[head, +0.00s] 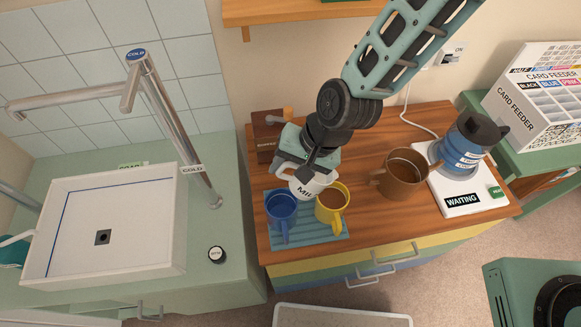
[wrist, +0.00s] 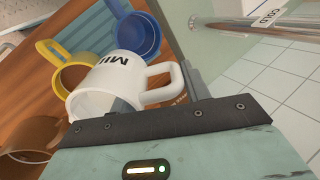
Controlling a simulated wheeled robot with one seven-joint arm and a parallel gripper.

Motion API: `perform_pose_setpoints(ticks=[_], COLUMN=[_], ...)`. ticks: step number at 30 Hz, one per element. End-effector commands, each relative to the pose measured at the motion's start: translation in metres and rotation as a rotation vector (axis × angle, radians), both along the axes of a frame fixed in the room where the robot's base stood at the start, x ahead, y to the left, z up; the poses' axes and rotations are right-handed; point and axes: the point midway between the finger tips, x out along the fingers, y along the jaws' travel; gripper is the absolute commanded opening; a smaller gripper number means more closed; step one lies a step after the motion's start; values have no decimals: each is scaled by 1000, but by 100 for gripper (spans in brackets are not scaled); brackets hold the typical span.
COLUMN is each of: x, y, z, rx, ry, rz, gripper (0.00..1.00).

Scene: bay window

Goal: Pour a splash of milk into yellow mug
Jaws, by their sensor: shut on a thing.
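My gripper (head: 306,178) is shut on a white jug lettered "MIL" (head: 303,190), whose handle shows between the fingers in the wrist view (wrist: 160,92). The jug is close behind and above the gap between two mugs. The yellow mug (head: 329,216) stands upright on a blue slatted tray (head: 308,238), with brown liquid inside. It also shows in the wrist view (wrist: 54,48), beside the jug. A blue mug (head: 281,209) stands to its left on the tray. The jug's mouth is partly hidden by my gripper; I see no milk stream and cannot tell its exact tilt.
A brown mug (head: 402,174) stands to the right on the wooden top (head: 355,150). Beyond it, a blue jar (head: 462,150) sits on a white base marked "WAITING" (head: 480,207). A dark brown box (head: 266,133) stands behind my gripper. A sink (head: 60,200) is at left.

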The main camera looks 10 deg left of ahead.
Motion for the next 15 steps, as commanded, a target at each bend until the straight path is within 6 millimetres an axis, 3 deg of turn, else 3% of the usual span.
perform_pose_setpoints(ticks=[15], x=[0], y=[0], z=[3], rx=[44], ry=[3], rz=[0], gripper=[7])
